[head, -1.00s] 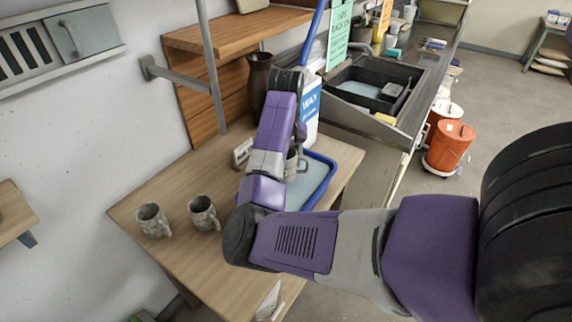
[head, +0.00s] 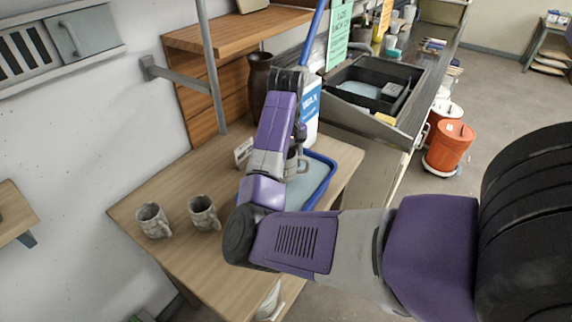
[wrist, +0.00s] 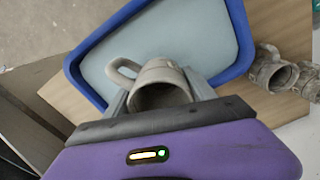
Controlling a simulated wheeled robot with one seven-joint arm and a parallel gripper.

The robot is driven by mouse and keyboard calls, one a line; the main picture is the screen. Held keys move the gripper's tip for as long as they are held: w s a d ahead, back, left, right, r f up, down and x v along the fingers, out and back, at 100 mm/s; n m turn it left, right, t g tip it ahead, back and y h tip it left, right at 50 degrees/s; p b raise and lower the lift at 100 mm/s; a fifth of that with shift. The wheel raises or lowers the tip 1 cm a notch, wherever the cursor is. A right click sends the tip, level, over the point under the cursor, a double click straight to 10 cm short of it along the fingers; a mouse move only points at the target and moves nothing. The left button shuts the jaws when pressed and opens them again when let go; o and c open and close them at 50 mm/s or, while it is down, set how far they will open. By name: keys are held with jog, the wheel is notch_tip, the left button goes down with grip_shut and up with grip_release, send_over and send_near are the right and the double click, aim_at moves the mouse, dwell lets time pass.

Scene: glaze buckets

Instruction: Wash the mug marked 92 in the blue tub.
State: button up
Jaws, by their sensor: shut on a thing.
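My gripper (wrist: 162,100) is shut on a grey mug (wrist: 158,76), with a finger on each side of it. The mug's open mouth faces the wrist camera and its handle points left in the wrist view. The mug is over the blue tub (wrist: 240,35), which holds pale water; I cannot tell whether it touches the water. In the head view the mug (head: 291,166) is mostly hidden behind my arm, at the left side of the tub (head: 331,170). No number can be read on the mug.
Two mottled grey mugs (head: 153,220) (head: 204,212) stand at the left of the wooden table (head: 180,262). A small sign (head: 243,151), a dark vase (head: 259,82) and a white-and-blue wax container (head: 311,105) stand behind. A sink (head: 372,90) lies beyond the tub.

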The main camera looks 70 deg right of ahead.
jog(key=shift+r, duration=2.35)
